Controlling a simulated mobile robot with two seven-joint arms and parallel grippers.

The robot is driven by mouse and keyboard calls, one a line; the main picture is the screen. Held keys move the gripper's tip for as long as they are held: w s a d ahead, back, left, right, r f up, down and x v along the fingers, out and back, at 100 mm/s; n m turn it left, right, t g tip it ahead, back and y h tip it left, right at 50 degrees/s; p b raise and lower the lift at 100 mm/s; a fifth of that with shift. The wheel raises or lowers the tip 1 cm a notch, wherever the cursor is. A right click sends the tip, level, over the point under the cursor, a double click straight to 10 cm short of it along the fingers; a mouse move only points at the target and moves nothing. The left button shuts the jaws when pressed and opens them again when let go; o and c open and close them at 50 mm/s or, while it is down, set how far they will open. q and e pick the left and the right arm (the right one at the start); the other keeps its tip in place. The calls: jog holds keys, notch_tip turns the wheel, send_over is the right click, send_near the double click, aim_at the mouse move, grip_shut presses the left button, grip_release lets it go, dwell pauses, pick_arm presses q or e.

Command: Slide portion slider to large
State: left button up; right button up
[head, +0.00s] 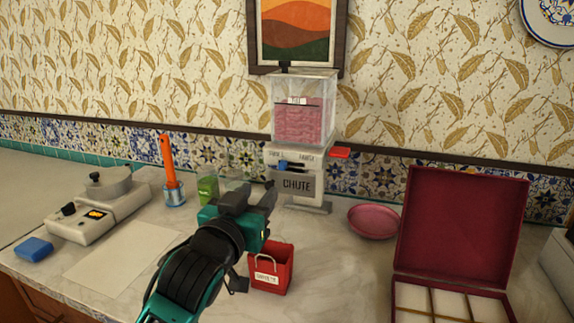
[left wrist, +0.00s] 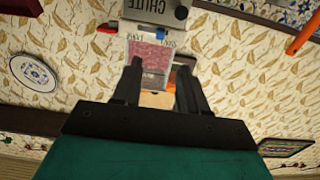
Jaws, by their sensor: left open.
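The dispenser (head: 297,178) stands against the wall, with a clear hopper of pink pieces above a pale body marked "CHUTE". The portion slider is a blue knob (head: 284,164) at the left part of a dark slot on its front. A small label is above each end; the right one seems to read "LARGE". My left gripper (head: 257,190) is open and empty, in front of and below the slider, apart from it. In the upside-down left wrist view, the blue knob (left wrist: 162,36) shows beyond the fingertips (left wrist: 160,66). My right gripper is not in view.
A red paper bag (head: 270,270) stands below my left gripper. A green glass (head: 207,188) and an orange-handled tool (head: 168,165) are to the left. A red tab (head: 340,153) sticks out right of the dispenser, above a pink plate (head: 373,221) and open red box (head: 460,230).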

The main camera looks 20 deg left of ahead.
aim_at(282, 166)
pick_arm(q)
jog(key=w, duration=1.2)
jog(key=shift+d, duration=0.2)
grip_shut()
